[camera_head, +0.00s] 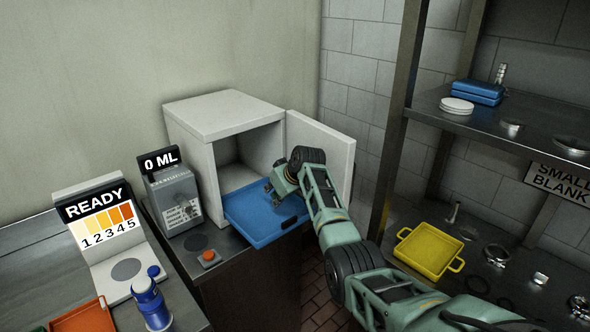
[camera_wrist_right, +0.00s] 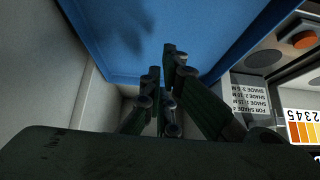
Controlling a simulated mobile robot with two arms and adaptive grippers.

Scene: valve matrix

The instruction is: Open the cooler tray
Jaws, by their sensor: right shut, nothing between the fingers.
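The cooler is a white box (camera_head: 222,112) with its door (camera_head: 322,146) swung open to the right. The blue cooler tray (camera_head: 262,222) sticks out from the lower part of the opening, past the front of the box, and looks empty. A dark slot shows on its front edge. My right gripper (camera_head: 272,191) is over the tray, near the open door. Its fingers (camera_wrist_right: 163,78) are shut and empty in the wrist view, in front of the blue tray (camera_wrist_right: 210,35). Whether they touch the tray is unclear. My left gripper is not in view.
A "0 ML" dispenser (camera_head: 175,200) and an orange button (camera_head: 209,257) stand left of the cooler. A "READY" shade display (camera_head: 98,218), a blue bottle (camera_head: 150,303) and an orange tray (camera_head: 82,317) are further left. A metal rack (camera_head: 425,104) with a yellow tray (camera_head: 429,250) stands right.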

